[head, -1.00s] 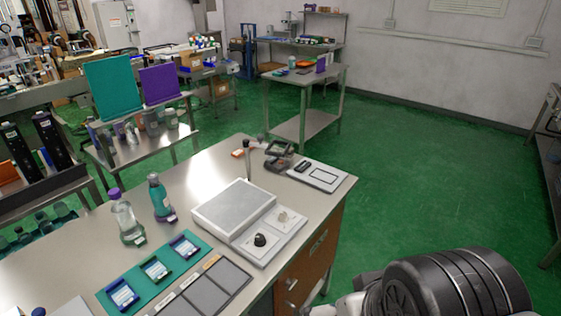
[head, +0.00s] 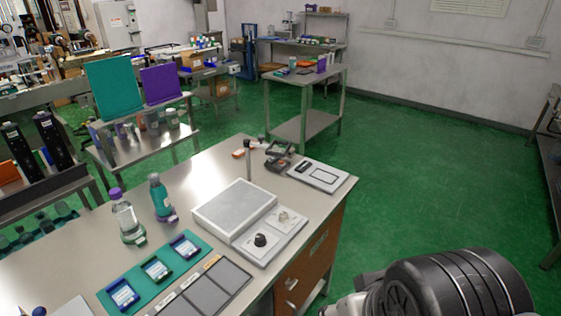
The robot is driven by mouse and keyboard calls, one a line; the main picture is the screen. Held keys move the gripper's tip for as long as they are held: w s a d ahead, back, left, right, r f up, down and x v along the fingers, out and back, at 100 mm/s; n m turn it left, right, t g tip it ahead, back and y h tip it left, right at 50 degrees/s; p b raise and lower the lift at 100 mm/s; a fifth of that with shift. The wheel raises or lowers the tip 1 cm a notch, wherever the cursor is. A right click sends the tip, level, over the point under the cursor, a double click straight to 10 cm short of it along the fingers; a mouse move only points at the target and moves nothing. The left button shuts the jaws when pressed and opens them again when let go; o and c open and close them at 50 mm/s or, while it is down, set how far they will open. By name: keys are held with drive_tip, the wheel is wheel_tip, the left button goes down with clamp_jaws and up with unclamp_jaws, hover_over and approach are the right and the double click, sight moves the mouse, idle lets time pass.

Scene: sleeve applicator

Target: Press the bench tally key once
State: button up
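My gripper is not in view; only a dark rounded part of my own body shows at the lower right. The steel-topped bench (head: 90,255) fills the lower left and middle. A white panel with a dark-framed rectangle and a small dark block (head: 318,175) lies at its far right corner. A white control plate (head: 268,236) with a black knob (head: 260,240) and a pale knob or key (head: 284,216) sits beside a grey-topped flat box (head: 234,207). I cannot tell which of these is the tally key.
A clear bottle (head: 127,218) and a teal bottle (head: 161,198) stand on the bench. A teal mat (head: 136,284) holds several blue and green framed cards. Grey pads (head: 207,292) lie beside it. A dark device (head: 279,158) is at the back. Green floor (head: 430,180) is open to the right.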

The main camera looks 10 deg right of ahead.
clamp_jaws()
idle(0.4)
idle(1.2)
